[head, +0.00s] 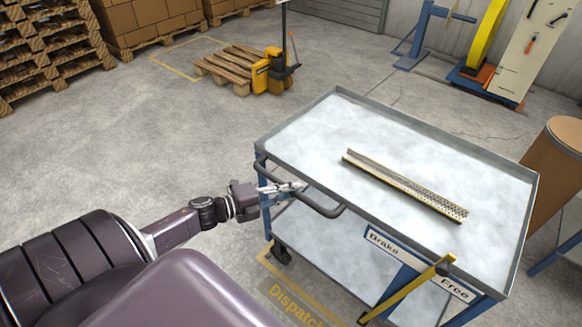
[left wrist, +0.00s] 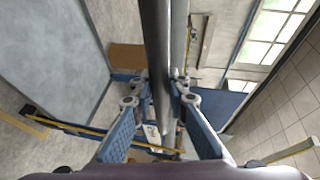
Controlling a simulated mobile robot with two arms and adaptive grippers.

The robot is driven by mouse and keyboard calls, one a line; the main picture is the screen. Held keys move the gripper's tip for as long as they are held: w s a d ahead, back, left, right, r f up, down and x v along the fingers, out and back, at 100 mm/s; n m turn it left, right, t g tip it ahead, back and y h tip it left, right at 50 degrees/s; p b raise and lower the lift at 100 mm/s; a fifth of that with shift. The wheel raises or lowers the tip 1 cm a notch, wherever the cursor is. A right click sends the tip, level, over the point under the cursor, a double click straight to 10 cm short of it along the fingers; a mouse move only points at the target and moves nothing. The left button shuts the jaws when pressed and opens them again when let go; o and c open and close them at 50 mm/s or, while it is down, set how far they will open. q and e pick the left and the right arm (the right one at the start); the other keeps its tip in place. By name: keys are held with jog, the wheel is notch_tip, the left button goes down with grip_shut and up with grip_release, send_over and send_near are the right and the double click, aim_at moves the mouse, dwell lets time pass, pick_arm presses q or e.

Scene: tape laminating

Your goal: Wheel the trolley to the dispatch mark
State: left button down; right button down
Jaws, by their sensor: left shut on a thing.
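The grey-topped blue trolley (head: 310,130) stands on the right in the head view, a perforated metal strip (head: 405,185) on its top. My left gripper (head: 298,187) is shut on its dark push handle (head: 325,209); in the left wrist view the bar (left wrist: 157,40) runs between the fingers (left wrist: 160,88). A yellow lever (head: 405,291) with a dark knob crosses a plate (head: 380,242) lettered Brake and Free on the near side. The dispatch mark (head: 292,304), yellow lines and lettering, shows beside and partly under the trolley; how much lies beneath is hidden. My right gripper is out of view.
A pallet (head: 232,66) with a yellow pallet truck (head: 272,75) stands at the back. Boxes (head: 140,20) and stacked pallets (head: 45,50) line the back left. A brown drum (head: 555,165) is close to the trolley's right. The floor left of the trolley is clear.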

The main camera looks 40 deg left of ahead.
pick_arm(q)
jog(key=shift+a, duration=0.2)
jog(key=c, duration=1.8)
grip_release()
jog(key=shift+a, duration=0.15)
jog(key=shift+c, duration=0.2)
jog(key=shift+s, duration=0.15)
jog(key=v, duration=1.1)
jog(key=shift+s+r, duration=0.2)
jog(key=shift+s, duration=0.1)
jog(key=shift+a, duration=0.1)
